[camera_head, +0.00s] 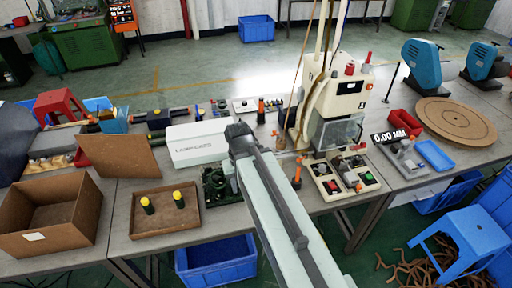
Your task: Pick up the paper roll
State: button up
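I cannot make out a paper roll for certain in the head view. My arm reaches from the bottom edge up over the middle of the workbench. My gripper (239,131) is the dark end of the arm, just right of a white lidded box (198,145). Its fingers are too small and dark to tell whether they are open or shut. I see nothing clearly held in it. My arm hides part of the bench below it.
A cream machine (340,88) stands right of my gripper. A control box with buttons (340,172) sits before it. A brown tray (166,222) holds yellow-topped cylinders. An open carton (90,211) stands at left. A round board (456,121) lies at right.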

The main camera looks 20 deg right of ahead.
aim_at(280, 146)
jog(key=u, duration=3.3)
jog(key=k, duration=1.75)
jog(key=z, duration=1.25)
jog(key=i, duration=1)
jog(key=u, duration=0.05)
